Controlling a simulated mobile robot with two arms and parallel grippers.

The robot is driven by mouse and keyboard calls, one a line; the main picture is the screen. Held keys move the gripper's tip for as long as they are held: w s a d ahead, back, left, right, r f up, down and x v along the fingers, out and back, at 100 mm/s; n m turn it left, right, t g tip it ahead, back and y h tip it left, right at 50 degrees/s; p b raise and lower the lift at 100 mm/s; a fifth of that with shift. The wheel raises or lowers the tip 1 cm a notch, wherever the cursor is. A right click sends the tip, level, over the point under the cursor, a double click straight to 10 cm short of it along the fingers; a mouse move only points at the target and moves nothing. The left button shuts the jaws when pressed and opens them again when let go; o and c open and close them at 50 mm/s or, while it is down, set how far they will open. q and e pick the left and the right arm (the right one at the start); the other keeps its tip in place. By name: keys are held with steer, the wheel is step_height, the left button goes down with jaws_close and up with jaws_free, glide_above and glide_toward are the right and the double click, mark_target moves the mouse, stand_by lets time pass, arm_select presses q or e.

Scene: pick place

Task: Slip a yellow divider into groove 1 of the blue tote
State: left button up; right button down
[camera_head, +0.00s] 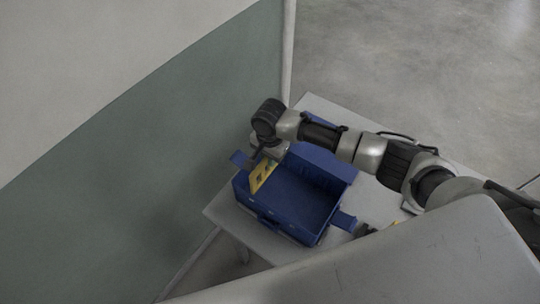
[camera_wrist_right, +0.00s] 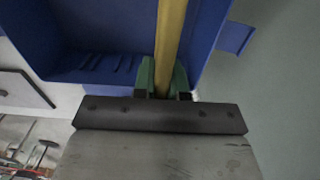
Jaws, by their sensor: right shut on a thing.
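The blue tote (camera_head: 280,207) stands on a light table, with flaps folded out at its sides. A yellow divider (camera_head: 262,177) stands on edge at the left end of the tote, partly inside it. My right gripper (camera_head: 262,157) is over that end and is shut on the divider. In the right wrist view the green fingertips (camera_wrist_right: 162,77) pinch the yellow divider (camera_wrist_right: 171,35) near the tote's blue wall (camera_wrist_right: 100,66). Short slots show along that wall. Whether the divider's lower edge sits in a groove is hidden. My left gripper is out of view.
The table (camera_head: 222,213) has some bare room left of the tote. A green and pale wall (camera_head: 180,150) rises close by on the left. Small dark and yellow items (camera_head: 366,230) lie right of the tote. Tools (camera_wrist_right: 25,145) show at the lower left of the wrist view.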

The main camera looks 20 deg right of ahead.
mark_target(270, 170)
steer(key=shift+f+b, duration=0.85)
steer(key=shift+f, duration=1.4)
steer(key=shift+f+b, duration=0.75)
steer(key=shift+f, duration=0.65)
steer(key=c, duration=1.1)
jaws_free()
steer(key=shift+c, duration=0.3)
steer(key=shift+c, duration=1.1)
